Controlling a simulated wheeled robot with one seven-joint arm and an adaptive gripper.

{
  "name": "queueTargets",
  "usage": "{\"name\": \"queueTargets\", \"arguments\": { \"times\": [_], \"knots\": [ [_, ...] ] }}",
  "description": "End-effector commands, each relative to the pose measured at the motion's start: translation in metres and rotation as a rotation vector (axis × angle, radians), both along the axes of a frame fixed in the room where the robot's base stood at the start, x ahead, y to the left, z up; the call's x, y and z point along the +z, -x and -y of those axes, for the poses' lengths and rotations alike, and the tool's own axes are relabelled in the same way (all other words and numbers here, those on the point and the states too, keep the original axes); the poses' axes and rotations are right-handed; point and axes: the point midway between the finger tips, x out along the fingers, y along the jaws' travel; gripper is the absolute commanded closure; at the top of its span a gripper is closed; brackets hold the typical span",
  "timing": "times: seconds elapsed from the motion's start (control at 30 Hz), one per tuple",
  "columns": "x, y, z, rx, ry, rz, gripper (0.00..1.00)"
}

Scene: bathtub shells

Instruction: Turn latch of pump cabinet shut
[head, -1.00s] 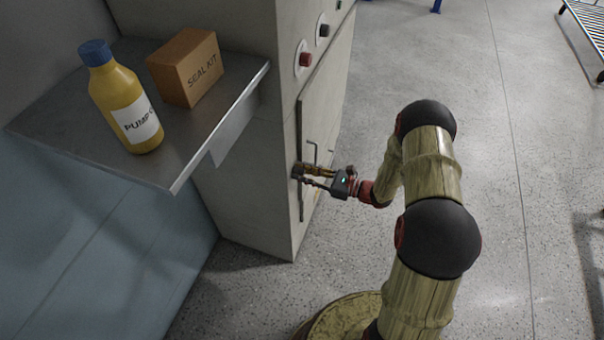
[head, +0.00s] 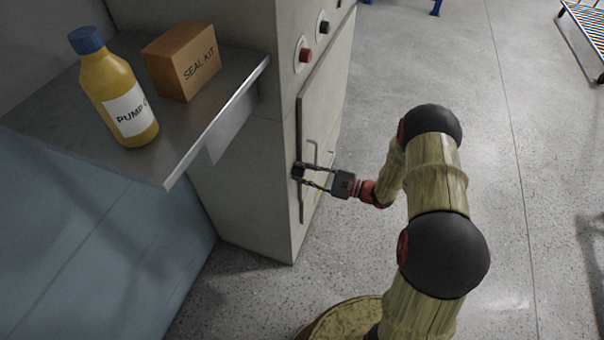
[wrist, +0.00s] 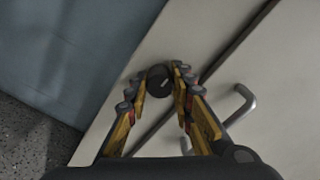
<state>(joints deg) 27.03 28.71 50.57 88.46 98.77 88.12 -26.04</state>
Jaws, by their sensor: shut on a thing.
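The pump cabinet (head: 245,190) is a tall pale grey box with a door (head: 322,130) on its right-hand face. The latch (wrist: 159,80) is a dark round knob near the door's edge, seen between my fingertips in the wrist view. My gripper (head: 299,172) is shut on the latch, with a finger on each side of it. The fingers hide part of the latch in the head view, and its exact angle is hard to tell. The door looks flush with the cabinet face. A bent metal door handle (wrist: 241,104) is right of my fingers.
A metal shelf (head: 215,125) juts out left of the cabinet, holding a yellow pump bottle (head: 118,95) and a SEAL KIT box (head: 182,62). A red button (head: 306,55) and a black button (head: 324,27) sit above the door.

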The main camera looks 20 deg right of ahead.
Motion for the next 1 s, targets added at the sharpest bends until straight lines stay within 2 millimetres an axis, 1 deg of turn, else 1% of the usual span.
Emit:
{"name": "queueTargets", "arguments": {
  "times": [0.53, 0.57, 0.87, 1.0],
  "knots": [
    [-0.0012, 0.0004, 0.0002, 0.000, 0.015, 0.017, 1.00],
    [-0.0012, 0.0004, 0.0002, 0.000, 0.015, 0.017, 0.76],
    [-0.0005, 0.0002, 0.0001, -0.001, 0.014, 0.017, 0.59],
    [-0.0003, 0.0002, 0.0000, -0.001, 0.014, 0.017, 0.58]
  ]
}}
